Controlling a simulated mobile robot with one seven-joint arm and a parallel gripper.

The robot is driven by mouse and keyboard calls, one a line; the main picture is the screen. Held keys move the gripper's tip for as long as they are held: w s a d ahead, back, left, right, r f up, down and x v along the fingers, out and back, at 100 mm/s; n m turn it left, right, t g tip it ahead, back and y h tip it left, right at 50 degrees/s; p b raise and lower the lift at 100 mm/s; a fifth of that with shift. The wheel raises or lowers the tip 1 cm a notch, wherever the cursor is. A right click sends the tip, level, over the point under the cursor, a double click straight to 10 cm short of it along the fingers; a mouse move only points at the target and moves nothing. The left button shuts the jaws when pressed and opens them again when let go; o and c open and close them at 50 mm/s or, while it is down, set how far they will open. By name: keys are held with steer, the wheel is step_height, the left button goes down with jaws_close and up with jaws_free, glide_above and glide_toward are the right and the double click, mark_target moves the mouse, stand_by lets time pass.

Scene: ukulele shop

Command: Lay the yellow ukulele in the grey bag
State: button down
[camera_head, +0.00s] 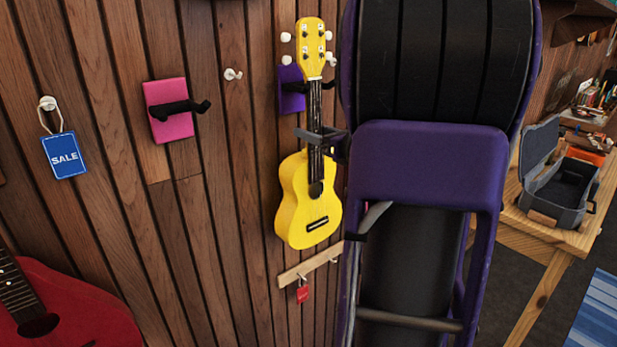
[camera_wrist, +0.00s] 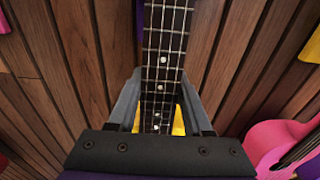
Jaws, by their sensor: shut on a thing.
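The yellow ukulele (camera_head: 300,202) hangs upright against the wooden wall in the head view, its headstock at a purple wall hanger (camera_head: 291,90). My gripper (camera_head: 318,138) is shut on its neck, just above the body. In the wrist view the dark fretboard (camera_wrist: 166,50) lies between the two grey fingers of my gripper (camera_wrist: 160,100), with a little of the yellow body showing below. The grey bag (camera_head: 542,205) lies open on a wooden table at the right, its lid raised on the left side and its inside looking empty.
The wooden table (camera_head: 567,237) also bears tools behind the bag. A pink hanger (camera_head: 172,110), a white hook (camera_head: 233,74) and a blue sale tag (camera_head: 64,155) are on the wall. A red ukulele (camera_head: 75,310) is at lower left.

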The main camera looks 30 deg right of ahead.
steer(key=shift+s+d, duration=0.15)
steer(key=shift+s, duration=2.45)
steer(key=shift+s+d+b, duration=0.15)
steer(key=shift+s+b, duration=0.1)
steer(key=shift+s, duration=1.2)
steer(key=shift+s+d+b, duration=0.1)
steer(key=shift+s+b, duration=0.1)
steer(key=shift+s, duration=1.25)
